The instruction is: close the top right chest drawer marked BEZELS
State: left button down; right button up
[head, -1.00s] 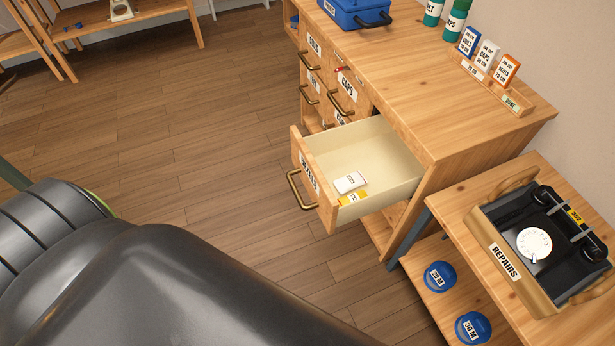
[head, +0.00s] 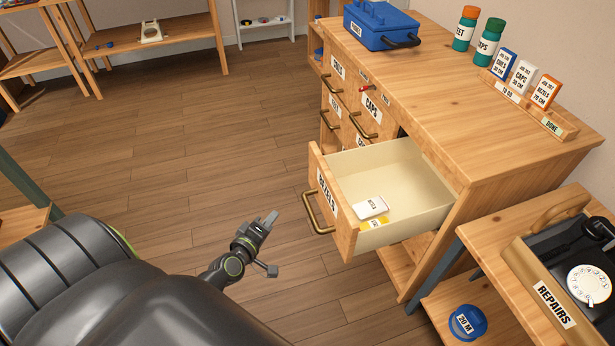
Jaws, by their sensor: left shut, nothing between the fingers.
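The drawer marked BEZELS (head: 328,190) is pulled out of the wooden chest at its right side. Its brass handle (head: 314,214) faces left, toward my arm. My large dark arm link covers the lower left of the picture. My right gripper is not seen.
Other chest drawers, including one marked CAPS (head: 370,108), look shut. A blue toolbox (head: 378,24) and bottles stand on the chest top. A side table at the right holds a REPAIRS tray (head: 546,290) with a dial phone (head: 588,284). Open floor lies left of the drawer.

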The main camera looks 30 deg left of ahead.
pick_arm(q)
notch_tip(320, 180, up, 8)
jog(key=w+r+n+t+b, duration=0.1)
jog(key=w+n+t+b, duration=0.1)
jog(key=n+t, duration=0.15)
send_near(315, 157)
jog(key=w+a, duration=0.3)
jog(key=a, duration=0.1)
jog(key=w, duration=0.1)
jog(key=d, duration=0.1)
jog(key=w+d+g+p, duration=0.1)
jog(key=shift+w+d+r+n, duration=0.25)
jog(key=shift+w, duration=0.05)
jog(key=shift+w+d, duration=0.15)
jog(key=shift+w, duration=0.1)
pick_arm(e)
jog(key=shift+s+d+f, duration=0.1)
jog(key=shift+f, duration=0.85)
pick_arm(q)
jog(key=shift+w+d, duration=0.1)
